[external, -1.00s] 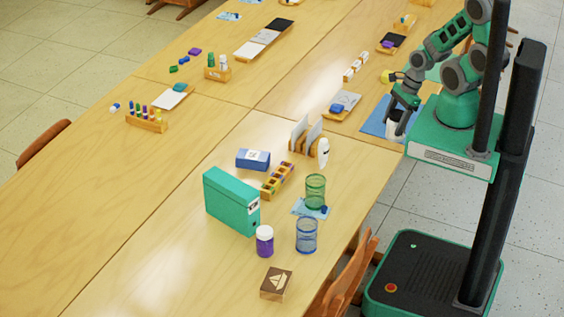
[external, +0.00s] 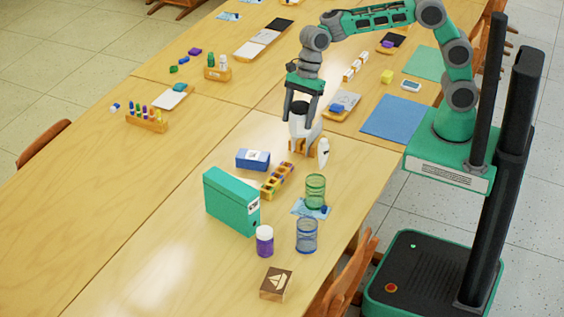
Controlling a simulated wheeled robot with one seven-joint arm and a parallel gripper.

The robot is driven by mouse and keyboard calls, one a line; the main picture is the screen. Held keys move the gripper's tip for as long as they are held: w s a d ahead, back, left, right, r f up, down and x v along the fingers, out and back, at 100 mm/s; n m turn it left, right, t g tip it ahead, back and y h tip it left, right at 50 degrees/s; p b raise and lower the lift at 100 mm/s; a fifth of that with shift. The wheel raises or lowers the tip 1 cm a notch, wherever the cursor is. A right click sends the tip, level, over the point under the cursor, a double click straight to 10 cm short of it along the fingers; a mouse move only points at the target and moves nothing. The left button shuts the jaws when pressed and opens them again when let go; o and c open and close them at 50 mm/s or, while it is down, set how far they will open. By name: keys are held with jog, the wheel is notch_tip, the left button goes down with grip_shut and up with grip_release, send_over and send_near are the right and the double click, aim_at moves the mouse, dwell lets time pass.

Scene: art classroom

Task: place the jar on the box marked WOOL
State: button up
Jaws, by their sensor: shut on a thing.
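My gripper (external: 300,120) points down above the near table and is shut on a white jar (external: 300,127) with a dark top, partly hidden by the fingers. The jar is held in front of a wooden holder; the gap beneath it cannot be judged. A small blue box (external: 246,161) with a white label lies left of and below the gripper in the picture. A teal box file (external: 226,203) with a label stands nearer. The lettering is too small to read, so I cannot tell which box is marked WOOL.
A wooden holder (external: 311,150) and white bottle (external: 323,153) are close to the gripper. A wooden paint rack (external: 277,181), green mesh cup (external: 315,192), blue mesh cup (external: 306,236), purple jar (external: 265,242) and sailboat box (external: 276,284) stand nearer.

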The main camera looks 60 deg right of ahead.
jog(key=s+a+r+n, duration=0.1)
jog(key=s+a, duration=0.1)
jog(key=a, duration=0.7)
jog(key=shift+w+a+f+p, duration=1)
jog(key=shift+w+a+f, duration=0.65)
jog(key=shift+f, duration=0.45)
jog(key=shift+w+a+f+p, duration=1)
jog(key=shift+w+a+f, duration=0.4)
jog(key=shift+w+f, duration=0.55)
jog(key=shift+w+a+f+p, duration=1)
jog(key=shift+w+a+f, duration=0.55)
jog(key=shift+f, duration=0.7)
jog(key=o, duration=1.8)
jog(key=shift+d+f, duration=0.1)
